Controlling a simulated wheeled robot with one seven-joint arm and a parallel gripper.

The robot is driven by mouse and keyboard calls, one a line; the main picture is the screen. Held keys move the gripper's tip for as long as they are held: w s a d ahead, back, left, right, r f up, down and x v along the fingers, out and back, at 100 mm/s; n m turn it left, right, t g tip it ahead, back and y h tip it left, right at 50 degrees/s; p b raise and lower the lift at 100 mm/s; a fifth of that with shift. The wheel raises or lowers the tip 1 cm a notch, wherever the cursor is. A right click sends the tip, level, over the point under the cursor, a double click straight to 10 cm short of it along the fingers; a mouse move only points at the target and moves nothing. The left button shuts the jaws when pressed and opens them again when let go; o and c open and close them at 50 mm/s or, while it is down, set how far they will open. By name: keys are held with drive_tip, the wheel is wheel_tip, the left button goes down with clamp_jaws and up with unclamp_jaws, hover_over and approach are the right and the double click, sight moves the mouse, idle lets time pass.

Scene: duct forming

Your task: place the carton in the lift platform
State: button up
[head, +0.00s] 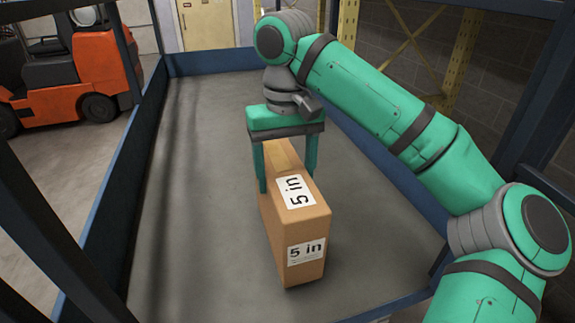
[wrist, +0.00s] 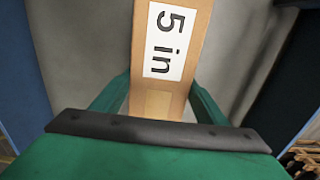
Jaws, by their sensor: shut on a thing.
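The carton (head: 283,232) is a tall, narrow brown box with white "5 in" labels on its top and near end. It is upright within the lift platform (head: 200,190), a grey floor with blue side walls. I cannot tell whether its bottom touches the floor. My green gripper (head: 288,185) comes down from above and is shut on the carton, one finger on each long side, toward its far end. In the wrist view the carton (wrist: 168,85) lies between both fingers (wrist: 160,105), its label facing the camera.
Blue walls (head: 125,165) and posts border the platform on both sides and at the back. Bare floor lies left of the carton and behind it. An orange forklift (head: 75,75) stands outside on the left. Yellow racking (head: 460,50) stands beyond the right wall.

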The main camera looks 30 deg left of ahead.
drive_tip(key=shift+f, duration=0.75)
drive_tip(key=o, duration=2.1)
wheel_tip(320, 180, up, 12)
wheel_tip(320, 180, down, 12)
drive_tip(key=shift+f, duration=0.1)
